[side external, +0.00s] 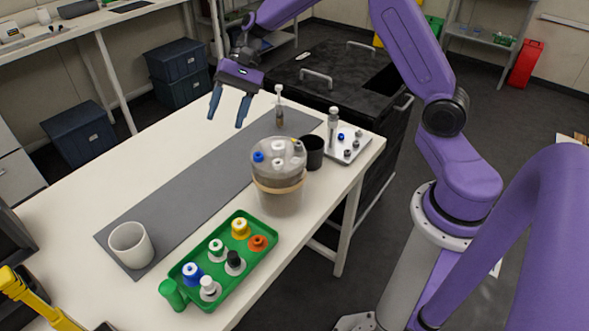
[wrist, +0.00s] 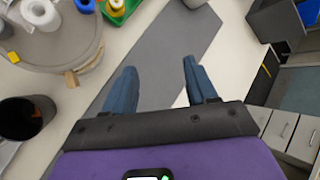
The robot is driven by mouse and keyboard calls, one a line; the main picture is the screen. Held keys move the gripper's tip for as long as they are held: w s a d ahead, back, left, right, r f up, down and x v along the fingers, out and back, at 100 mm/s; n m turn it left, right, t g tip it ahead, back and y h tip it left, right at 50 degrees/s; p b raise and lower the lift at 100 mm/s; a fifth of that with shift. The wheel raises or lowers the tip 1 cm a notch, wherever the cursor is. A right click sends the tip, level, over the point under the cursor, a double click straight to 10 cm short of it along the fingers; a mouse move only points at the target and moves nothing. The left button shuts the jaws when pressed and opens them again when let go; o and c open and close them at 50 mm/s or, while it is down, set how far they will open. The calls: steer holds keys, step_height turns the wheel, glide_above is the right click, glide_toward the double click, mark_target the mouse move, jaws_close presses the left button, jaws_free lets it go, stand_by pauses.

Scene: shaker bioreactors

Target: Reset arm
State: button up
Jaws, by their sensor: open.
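My purple arm reaches over the far end of the white table (side external: 70,240). My gripper (side external: 227,110) has blue fingers spread apart with nothing between them. It hangs above the table's far left edge, clear of every object. In the wrist view my gripper (wrist: 162,80) also shows open and empty, over the grey mat (wrist: 165,50) and the table edge. The bioreactor vessel (side external: 280,185), with coloured caps on its lid, stands upright on the table to the right of my gripper. Part of the vessel (wrist: 60,50) shows at the upper left of the wrist view.
A green tray (side external: 192,262) holds several coloured-cap bottles. A white cup (side external: 131,245) stands near the mat's near end. A black cup (side external: 313,152), a small plate with caps (side external: 350,155) and a pipette-like tool (side external: 279,108) stand around the vessel. The left table side is clear.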

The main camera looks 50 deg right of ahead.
steer(key=s+a+n, duration=0.1)
steer(key=s, duration=0.2)
steer(key=s+a+r+n+h, duration=0.1)
steer(key=s+n, duration=0.1)
steer(key=s, duration=0.1)
steer(key=s+a+n+g+h, duration=0.1)
steer(key=s, duration=0.2)
steer(key=shift+s+a+r, duration=0.35)
steer(key=s+d+n+t+h, duration=0.1)
steer(key=s+d+n+h, duration=0.2)
steer(key=s+n, duration=0.5)
steer(key=s+d+n+t+h, duration=0.1)
steer(key=s+d+n, duration=0.3)
steer(key=s, duration=1.1)
steer(key=n+h, duration=0.1)
steer(key=n, duration=0.2)
steer(key=shift+s+d+f+n+h, duration=0.15)
steer(key=shift+d+f+n+h, duration=0.05)
steer(key=shift+d+n+h, duration=0.2)
